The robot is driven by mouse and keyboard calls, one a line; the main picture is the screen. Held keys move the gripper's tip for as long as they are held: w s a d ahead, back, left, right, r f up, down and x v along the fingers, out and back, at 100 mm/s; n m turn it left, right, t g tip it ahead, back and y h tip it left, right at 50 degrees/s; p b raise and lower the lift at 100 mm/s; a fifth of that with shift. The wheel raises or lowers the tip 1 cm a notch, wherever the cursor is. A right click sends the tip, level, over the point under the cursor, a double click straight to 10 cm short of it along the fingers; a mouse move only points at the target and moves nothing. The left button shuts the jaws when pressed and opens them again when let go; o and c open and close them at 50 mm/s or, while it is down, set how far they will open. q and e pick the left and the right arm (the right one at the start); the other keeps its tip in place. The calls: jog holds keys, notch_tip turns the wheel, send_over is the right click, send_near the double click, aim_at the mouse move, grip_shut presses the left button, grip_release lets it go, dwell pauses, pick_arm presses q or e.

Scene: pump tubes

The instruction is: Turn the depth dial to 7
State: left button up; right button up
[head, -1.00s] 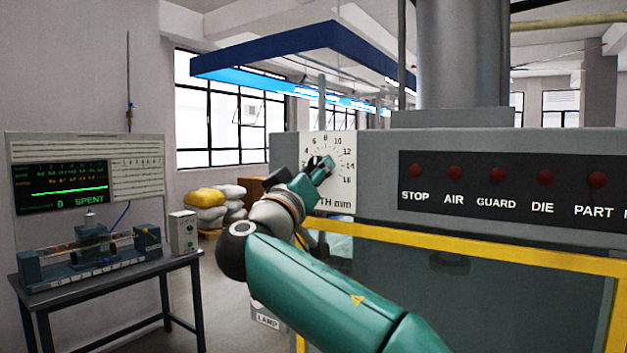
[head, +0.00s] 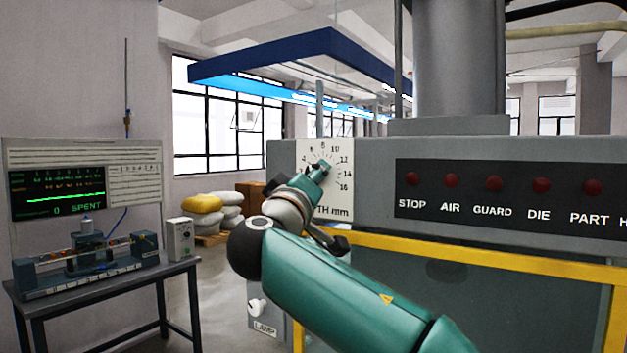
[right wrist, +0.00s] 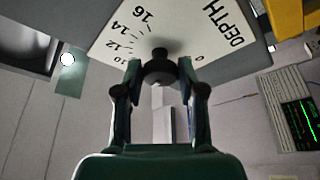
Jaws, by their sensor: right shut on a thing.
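The depth dial is a white plate (head: 335,203) with black numbers up to 16, on the left end of the grey machine front in the head view. In the right wrist view, the plate (right wrist: 185,32) lies ahead, with its dark round knob (right wrist: 159,70) between my fingertips. My right gripper (right wrist: 160,66) is shut on the knob. In the head view, the right gripper (head: 317,172) covers the knob and part of the scale, so I cannot read where the pointer stands. My left gripper is not in view.
A row of red lamps (head: 494,184) on a black panel is right of the dial. A yellow rail (head: 480,257) runs below it. A test bench with a green-lit screen (head: 58,190) stands at the left. A lamp switch (head: 257,307) is low beneath the arm.

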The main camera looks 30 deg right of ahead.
jog(key=o, duration=1.1)
jog(key=shift+w+a, duration=0.1)
jog(key=shift+w, duration=0.05)
jog(key=shift+o, duration=0.2)
jog(key=v, duration=1.2)
